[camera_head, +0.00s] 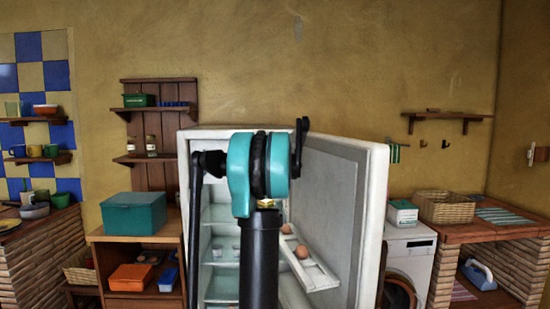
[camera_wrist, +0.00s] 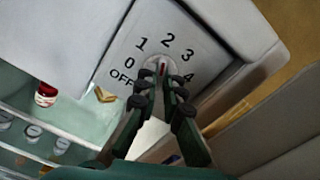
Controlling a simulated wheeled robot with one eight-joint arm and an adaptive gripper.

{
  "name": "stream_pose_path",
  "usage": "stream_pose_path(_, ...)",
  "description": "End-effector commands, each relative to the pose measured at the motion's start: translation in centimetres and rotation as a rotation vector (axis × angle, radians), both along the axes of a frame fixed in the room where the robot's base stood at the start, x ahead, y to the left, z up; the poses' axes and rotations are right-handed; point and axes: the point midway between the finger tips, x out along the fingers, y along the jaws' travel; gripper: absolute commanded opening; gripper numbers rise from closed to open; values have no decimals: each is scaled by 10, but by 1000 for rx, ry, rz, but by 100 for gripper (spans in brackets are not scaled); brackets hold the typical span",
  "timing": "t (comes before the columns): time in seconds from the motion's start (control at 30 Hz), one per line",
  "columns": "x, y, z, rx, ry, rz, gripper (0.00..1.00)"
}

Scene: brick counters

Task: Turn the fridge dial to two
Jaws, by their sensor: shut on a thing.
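The fridge dial (camera_wrist: 163,67) is a pale round knob with a red mark, on a grey panel (camera_wrist: 205,47) printed OFF, 0, 1, 2, 3 and 4. The red mark is partly between my fingertips; it seems to lie toward the 2, but its exact setting is hard to tell. My gripper (camera_wrist: 162,83) is shut on the dial, with one dark finger on each side. In the head view the white fridge (camera_head: 372,200) stands open, and my arm hides the dial and the gripper.
The open fridge door (camera_head: 335,190) is on the right, with eggs (camera_head: 302,252) in its shelf. Inside, a red-capped jar (camera_wrist: 46,94) stands on a shelf below the panel. A wooden cabinet with a teal box (camera_head: 134,213) is left; a washing machine (camera_head: 410,255) is right.

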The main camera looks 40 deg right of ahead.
Motion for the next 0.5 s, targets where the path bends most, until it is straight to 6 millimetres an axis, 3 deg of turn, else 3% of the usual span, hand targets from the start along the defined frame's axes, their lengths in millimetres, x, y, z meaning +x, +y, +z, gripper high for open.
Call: stream_pose_path(0.5, -1, 0, -1, 30, -18, 0, 0)
